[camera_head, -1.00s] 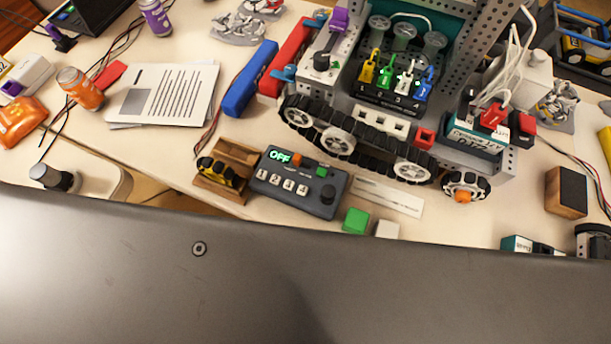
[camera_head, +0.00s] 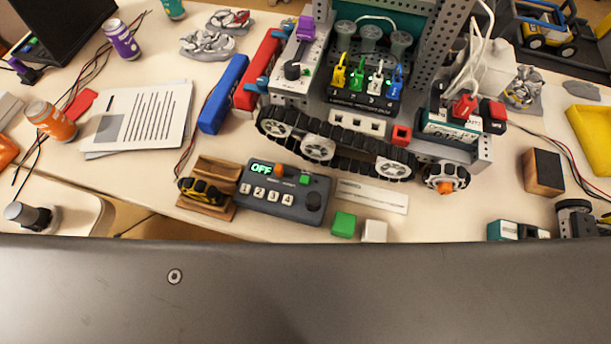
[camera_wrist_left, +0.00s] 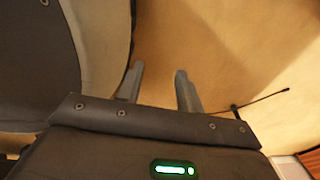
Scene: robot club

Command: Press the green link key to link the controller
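The controller (camera_head: 262,205) is a dark box lying on the table, with a lit green "OFF" display, white keys marked 1 to 4 and a black knob. A small green key (camera_head: 304,180) sits on its upper part, right of an orange button (camera_head: 279,170). Nothing touches the controller. My left gripper (camera_wrist_left: 159,82) shows only in the left wrist view, its two fingers apart and empty, with a plain tan surface beyond. My right gripper is not in view.
A tracked robot (camera_head: 317,147) stands behind the controller. A wooden holder (camera_head: 216,170) with a dark and yellow part is at its left. A green block (camera_head: 343,224) and a white block (camera_head: 374,231) lie at its right. Papers (camera_head: 135,115) and an orange can (camera_head: 50,120) lie left.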

